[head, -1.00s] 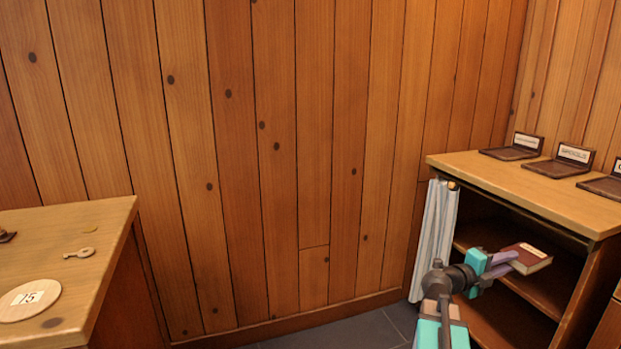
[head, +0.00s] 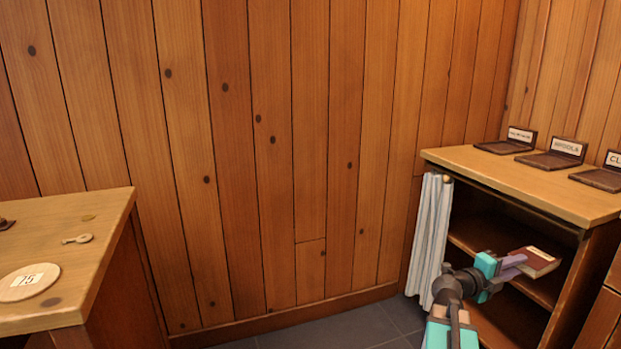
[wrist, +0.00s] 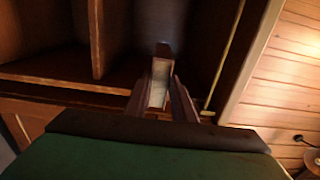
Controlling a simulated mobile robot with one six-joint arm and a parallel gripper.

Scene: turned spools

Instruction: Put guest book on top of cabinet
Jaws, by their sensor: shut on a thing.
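The guest book (head: 541,262) is a small dark red book with a pale label and pale page edges. My gripper (head: 518,262) is shut on it at its left end and holds it in front of the cabinet's open shelves. In the wrist view the book (wrist: 159,82) shows its pale pages between the two fingers of my gripper (wrist: 160,100). The cabinet (head: 480,165) stands at the right, with a light wooden top, open shelves and a grey curtain (head: 430,235) gathered at its left side.
Several dark trays with name cards, one of them a middle tray (head: 552,160), stand along the cabinet top's back. The top's front strip is bare. A wooden table (head: 100,215) at the left holds a key (head: 78,239) and a round number 75 plaque (head: 28,283).

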